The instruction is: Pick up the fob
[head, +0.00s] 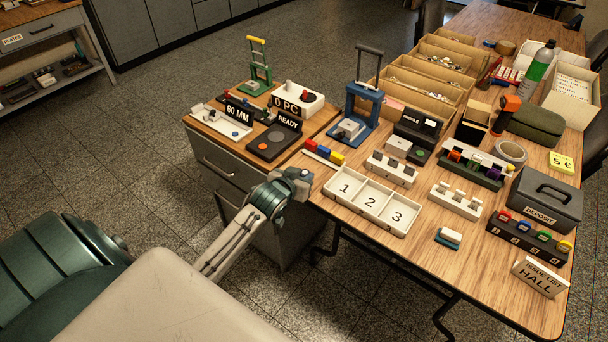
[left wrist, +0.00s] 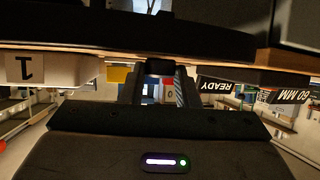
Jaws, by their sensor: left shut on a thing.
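My left gripper (head: 304,176) is low at the front edge where the drawer cabinet meets the wooden table, left of the numbered white tray (head: 344,209). In the left wrist view, which looks upside down, its two fingers (left wrist: 158,88) are close together. A small dark piece (left wrist: 160,67) shows between them, and the gripper is shut on it. I take this piece for the fob, but its shape is mostly hidden by the fingers. In the head view the fob cannot be made out. My right gripper is not in view.
The READY pad (head: 273,141) and the 60 MM stand (head: 222,121) are on the cabinet. Blue, red and yellow blocks (head: 324,152) lie just behind the gripper. The grey deposit box (head: 544,199) stands at the right.

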